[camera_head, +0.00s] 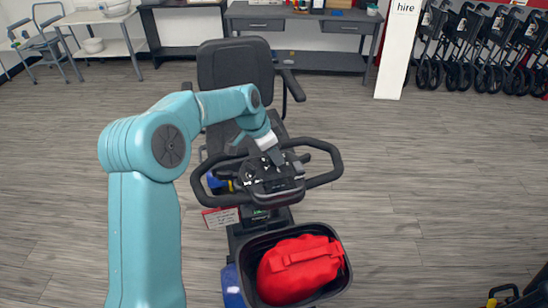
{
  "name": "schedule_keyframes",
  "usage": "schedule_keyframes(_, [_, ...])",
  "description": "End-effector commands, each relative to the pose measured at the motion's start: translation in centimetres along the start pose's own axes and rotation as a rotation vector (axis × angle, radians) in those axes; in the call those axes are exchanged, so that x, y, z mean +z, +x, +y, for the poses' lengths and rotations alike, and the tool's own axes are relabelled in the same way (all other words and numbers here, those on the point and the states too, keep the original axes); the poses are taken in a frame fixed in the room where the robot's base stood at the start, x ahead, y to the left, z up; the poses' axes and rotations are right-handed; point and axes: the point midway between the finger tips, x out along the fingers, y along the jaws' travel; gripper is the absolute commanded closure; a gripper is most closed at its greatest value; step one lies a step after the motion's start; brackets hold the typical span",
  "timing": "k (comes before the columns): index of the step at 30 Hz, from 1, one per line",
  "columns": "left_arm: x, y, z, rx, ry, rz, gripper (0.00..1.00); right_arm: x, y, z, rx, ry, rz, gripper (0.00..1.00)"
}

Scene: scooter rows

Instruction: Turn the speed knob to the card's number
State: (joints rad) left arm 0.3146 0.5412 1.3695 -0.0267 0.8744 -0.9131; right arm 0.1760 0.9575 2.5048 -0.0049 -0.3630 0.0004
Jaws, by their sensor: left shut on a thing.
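A mobility scooter stands in front of me, with a black control panel (270,180) between its looped handlebars (328,160). My left gripper (274,157) reaches down from the left onto the far part of this panel. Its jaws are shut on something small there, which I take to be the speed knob. The knob itself and its pointer are hidden by the fingers. A card (221,217) with a red edge hangs at the left below the handlebar; its print is too small to read. My right gripper is out of view.
A black front basket (345,283) holds a red bag (298,268) close to me. The scooter's seat (235,65) stands behind the handlebars. Folded walkers (480,45) line the back right, beside a white hire sign (396,50). The floor at right is mostly clear.

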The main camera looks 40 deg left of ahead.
Motion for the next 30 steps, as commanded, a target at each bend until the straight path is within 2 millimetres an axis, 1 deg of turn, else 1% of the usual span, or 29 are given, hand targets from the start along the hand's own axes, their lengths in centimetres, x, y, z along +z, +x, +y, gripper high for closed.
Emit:
schedule_keyframes(1, [0.0,0.1,0.0,-0.019,-0.035,0.002,0.96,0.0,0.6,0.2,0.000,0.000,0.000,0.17])
schedule_keyframes(17, [-0.1,0.1,0.2,-0.212,-0.497,0.004,0.96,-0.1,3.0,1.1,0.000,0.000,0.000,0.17])
schedule_keyframes(30, [-0.2,0.2,0.3,-0.372,-0.885,0.005,0.96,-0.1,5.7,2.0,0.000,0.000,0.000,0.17])
